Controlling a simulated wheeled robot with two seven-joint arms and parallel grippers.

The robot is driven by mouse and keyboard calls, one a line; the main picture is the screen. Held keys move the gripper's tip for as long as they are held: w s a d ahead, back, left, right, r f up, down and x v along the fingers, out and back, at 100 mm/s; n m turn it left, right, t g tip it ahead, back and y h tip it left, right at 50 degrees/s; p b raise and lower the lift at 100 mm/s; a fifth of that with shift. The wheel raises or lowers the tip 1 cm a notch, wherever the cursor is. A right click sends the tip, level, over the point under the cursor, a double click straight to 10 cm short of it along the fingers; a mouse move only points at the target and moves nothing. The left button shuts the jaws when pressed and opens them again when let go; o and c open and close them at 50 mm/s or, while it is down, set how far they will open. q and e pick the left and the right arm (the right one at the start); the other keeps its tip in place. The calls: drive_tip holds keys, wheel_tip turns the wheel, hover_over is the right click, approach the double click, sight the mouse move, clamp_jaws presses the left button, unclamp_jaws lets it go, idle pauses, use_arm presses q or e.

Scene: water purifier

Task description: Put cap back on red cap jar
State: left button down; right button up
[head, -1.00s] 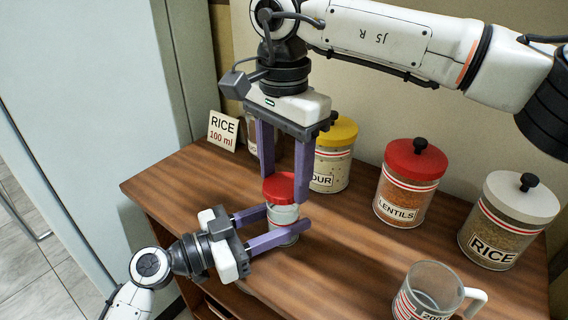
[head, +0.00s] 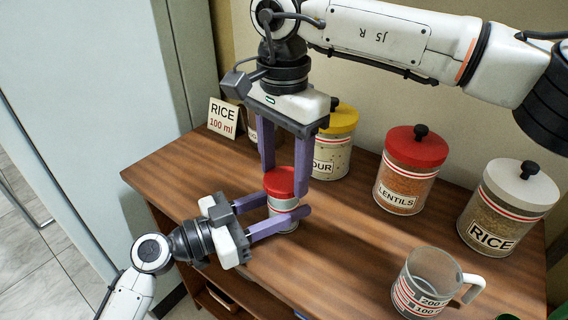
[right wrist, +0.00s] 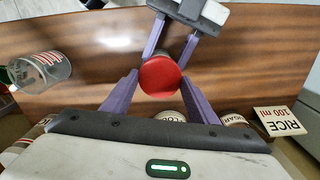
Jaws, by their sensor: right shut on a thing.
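The small red cap (head: 280,181) is between the fingers of my right gripper (head: 284,178), which is shut on it from above. The cap sits at the top of a small clear jar (head: 285,218) with a light band; whether it is fully seated cannot be told. My left gripper (head: 285,207) comes from the front left with its fingers on both sides of the jar, shut on it. In the right wrist view the cap (right wrist: 160,77) is seen from above and hides the jar.
The lentils jar (head: 409,175), rice jar (head: 502,222) and yellow-capped flour jar (head: 335,150) stand along the back of the wooden table (head: 340,240). A measuring cup (head: 428,272) stands front right. A rice card (head: 223,117) stands back left. The table between jar and cup is clear.

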drive_tip(key=shift+f, duration=0.55)
idle(0.4)
